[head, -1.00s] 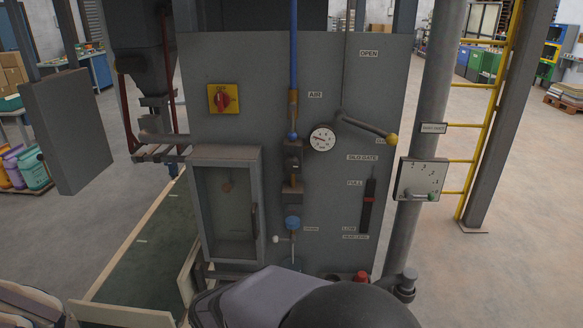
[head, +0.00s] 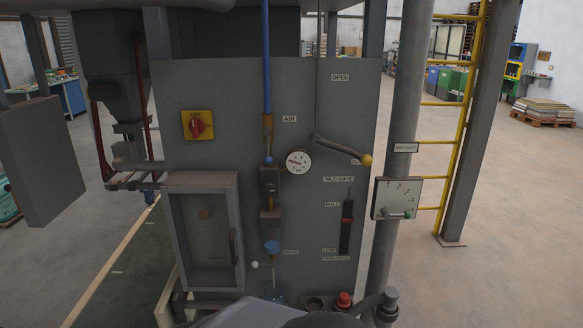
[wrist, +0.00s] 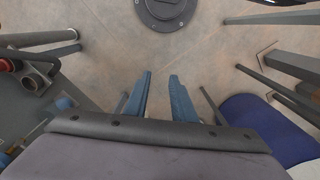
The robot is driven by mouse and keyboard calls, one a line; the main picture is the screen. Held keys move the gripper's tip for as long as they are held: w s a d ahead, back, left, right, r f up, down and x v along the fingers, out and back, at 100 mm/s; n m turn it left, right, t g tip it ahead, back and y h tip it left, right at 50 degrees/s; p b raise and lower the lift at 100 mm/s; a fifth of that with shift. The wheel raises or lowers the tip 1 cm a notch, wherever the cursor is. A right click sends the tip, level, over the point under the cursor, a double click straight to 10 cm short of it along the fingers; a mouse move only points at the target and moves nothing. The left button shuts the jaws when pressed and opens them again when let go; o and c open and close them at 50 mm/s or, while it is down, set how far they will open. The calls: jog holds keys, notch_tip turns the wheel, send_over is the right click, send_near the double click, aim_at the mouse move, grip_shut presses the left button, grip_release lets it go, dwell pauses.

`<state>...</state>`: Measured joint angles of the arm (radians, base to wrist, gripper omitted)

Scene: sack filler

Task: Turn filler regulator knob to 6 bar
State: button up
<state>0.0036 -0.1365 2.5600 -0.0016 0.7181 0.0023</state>
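The air line runs down the grey panel (head: 325,110) in the head view. A round white pressure gauge (head: 298,161) sits right of it; its reading is too small to tell. A small blue knob (head: 268,160) is on the line left of the gauge, and a larger blue cap (head: 272,247) is lower down. I cannot tell for sure which is the regulator knob. My gripper (wrist: 161,76) shows in the wrist view with two blue fingers apart and nothing between them. It points at the floor, away from the knobs; the head view does not show its fingers.
A lever with a yellow ball (head: 366,160) projects right of the gauge. A red-and-yellow switch (head: 198,125), a framed glass door (head: 205,232) and a slide gauge (head: 346,228) are on the panel. A red button (head: 344,300) and pipe post (head: 403,120) stand at the right.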

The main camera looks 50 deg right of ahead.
jog(key=o, duration=0.5)
jog(key=shift+d, duration=0.3)
jog(key=shift+o, duration=0.3)
jog(key=d+m, duration=0.1)
jog(key=s+d+f, duration=0.1)
jog(key=s+d+m+g, duration=0.1)
jog(key=shift+d+f+m, duration=0.3)
jog(key=shift+d, duration=0.05)
jog(key=m+t+h+p, duration=0.1)
jog(key=m+t+h, duration=0.4)
jog(key=t+h, duration=0.8)
send_near(269, 187)
jog(key=w+d+f, duration=0.1)
jog(key=shift+w+d+f, duration=0.15)
jog(key=shift+w, duration=0.1)
jog(key=shift+d, duration=0.1)
